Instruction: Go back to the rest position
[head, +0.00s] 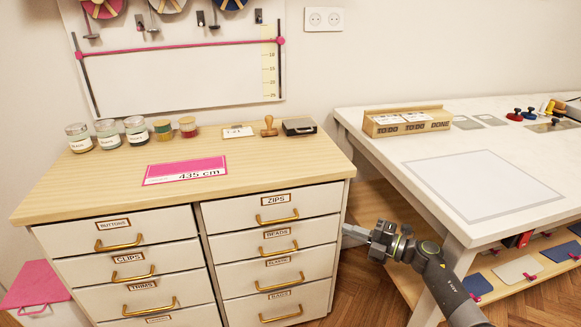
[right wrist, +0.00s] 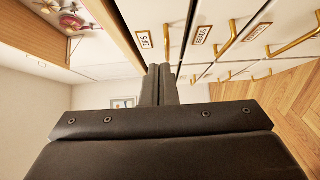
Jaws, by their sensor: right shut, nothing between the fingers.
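My right gripper (head: 354,236) is in front of the gap between the drawer cabinet (head: 335,200) and the white table (head: 400,150), close to the cabinet's right side. Its fingers are shut and empty. They also show in the right wrist view (right wrist: 160,84), pointing past the drawer fronts. My left gripper is not in the head view.
The cabinet has labelled drawers with brass handles, all shut. On its top lie a pink card (head: 186,170), several jars (head: 108,133), a stamp (head: 269,126) and a dark box (head: 299,126). A wooden tray (head: 407,122) stands on the table. A pink bin (head: 35,285) is at lower left.

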